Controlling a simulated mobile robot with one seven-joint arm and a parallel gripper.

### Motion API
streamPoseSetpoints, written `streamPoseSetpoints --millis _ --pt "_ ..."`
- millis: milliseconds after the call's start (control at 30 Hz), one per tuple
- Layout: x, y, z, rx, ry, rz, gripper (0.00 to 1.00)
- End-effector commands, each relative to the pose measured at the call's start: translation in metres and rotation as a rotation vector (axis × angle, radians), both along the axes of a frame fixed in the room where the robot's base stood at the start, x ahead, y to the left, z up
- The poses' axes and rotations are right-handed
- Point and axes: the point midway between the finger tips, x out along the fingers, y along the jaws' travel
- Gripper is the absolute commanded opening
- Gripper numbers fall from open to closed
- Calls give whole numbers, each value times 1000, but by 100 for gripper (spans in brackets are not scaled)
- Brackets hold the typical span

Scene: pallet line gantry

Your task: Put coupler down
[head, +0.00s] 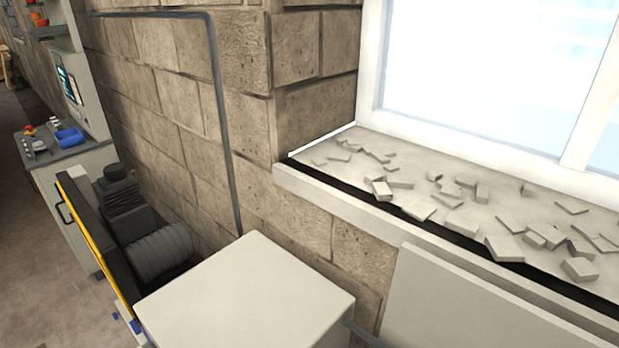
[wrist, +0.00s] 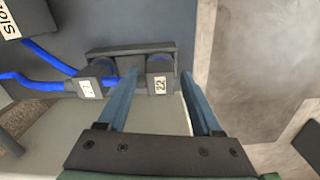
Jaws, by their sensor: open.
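In the wrist view my gripper (wrist: 160,76) is open, its two blue-grey fingers spread apart. A dark block with a pale label (wrist: 160,84), reading something like "22", shows between the fingertips, in front of a dark bracket (wrist: 115,52). I cannot tell whether either finger touches it. A second dark labelled block (wrist: 90,85) sits just left of the left finger, with blue hose (wrist: 40,85) running to it. Its label is too small to read surely. I cannot tell which block is the coupler. My gripper does not show in the head view.
In the wrist view a dark box with a lettered label (wrist: 22,18) is at upper left, and bare floor (wrist: 255,60) lies to the right. The head view shows a pale box (head: 245,300), a rubble-strewn window sill (head: 460,205), a dark motor-like unit (head: 160,250) and a control cabinet (head: 75,170).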

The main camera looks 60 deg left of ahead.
Motion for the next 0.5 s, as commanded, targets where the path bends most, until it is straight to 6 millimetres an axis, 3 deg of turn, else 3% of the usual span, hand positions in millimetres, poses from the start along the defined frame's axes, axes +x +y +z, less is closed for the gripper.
streamPoseSetpoints --millis 500 --pt "1 1 95 3 -4 0 67"
